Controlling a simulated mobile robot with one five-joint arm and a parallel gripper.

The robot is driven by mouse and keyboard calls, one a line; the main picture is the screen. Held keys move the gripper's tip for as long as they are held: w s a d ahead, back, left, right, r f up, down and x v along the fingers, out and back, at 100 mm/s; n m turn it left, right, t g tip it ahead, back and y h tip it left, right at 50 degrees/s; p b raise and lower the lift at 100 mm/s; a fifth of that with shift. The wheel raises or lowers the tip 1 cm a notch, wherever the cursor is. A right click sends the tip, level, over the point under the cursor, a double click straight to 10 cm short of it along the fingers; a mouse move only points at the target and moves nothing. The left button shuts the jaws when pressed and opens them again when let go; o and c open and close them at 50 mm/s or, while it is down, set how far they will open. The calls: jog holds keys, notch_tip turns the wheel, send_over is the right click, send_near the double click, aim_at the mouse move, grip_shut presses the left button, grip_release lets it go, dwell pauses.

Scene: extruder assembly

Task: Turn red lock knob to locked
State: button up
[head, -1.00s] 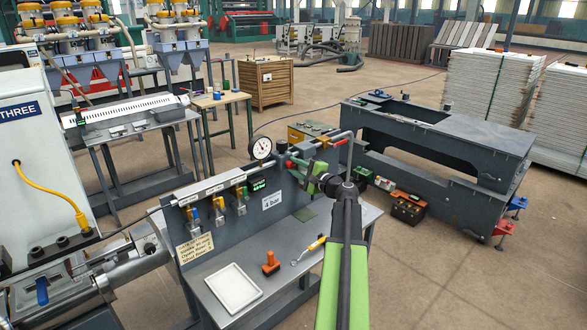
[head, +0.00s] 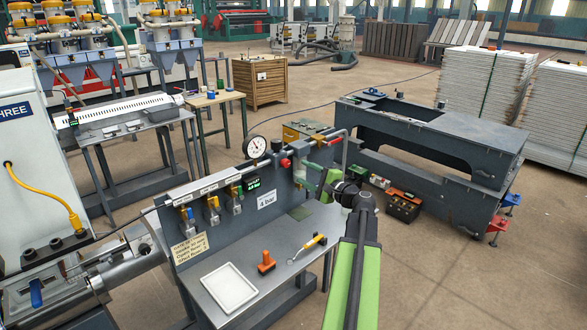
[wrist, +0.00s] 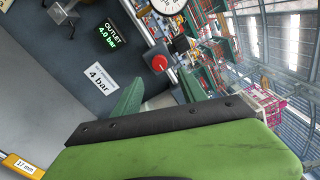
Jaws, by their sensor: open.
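The red knob (head: 286,162) is on the pipe run along the top of the grey panel, right of the round gauge (head: 255,146). In the wrist view the red knob (wrist: 159,63) is round and faces the camera, beyond my fingertips. My gripper (head: 305,174) is to the right of the knob and slightly lower, apart from it. In the wrist view my gripper (wrist: 160,90) has its two green fingers spread with nothing between them. The knob's locked or unlocked position cannot be read.
The outlet display (wrist: 110,34) reads 4.0 bar, and a "4 bar" card (wrist: 100,78) hangs below it. Several small valves line the panel's left part.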

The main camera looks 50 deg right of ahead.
jog(key=s, duration=0.9)
jog(key=shift+a, duration=0.35)
jog(key=w+a+f+n+g+y, duration=0.25)
jog(key=w+a+f+n, duration=0.2)
jog(key=a, duration=0.55)
jog(key=w+a+f+n+g+y, duration=0.2)
jog(key=w+a+f+n+g, duration=0.25)
jog(key=a, duration=0.65)
jog(key=w+a+f+n+g+y, duration=0.25)
jog(key=w+a+f, duration=0.3)
jog(key=a, duration=0.45)
jog(key=s+a+f+n+g+h, duration=0.1)
jog(key=a+f+n+g+h, duration=0.1)
jog(key=a, duration=0.6)
jog(key=s+a+f+n+g+h, duration=0.2)
jog(key=a+f+n+g, duration=0.1)
jog(key=a, duration=0.5)
jog(key=s+a+f+n+g+h, duration=0.1)
jog(key=s+a+f+n+g, duration=0.1)
jog(key=a+n, duration=0.4)
notch_tip(320, 180, down, 2)
jog(key=shift+a+f+g+h, duration=0.15)
jog(key=shift+a+g+h, duration=0.25)
jog(key=shift+a+g, duration=0.5)
jog(key=shift+a, duration=0.1)
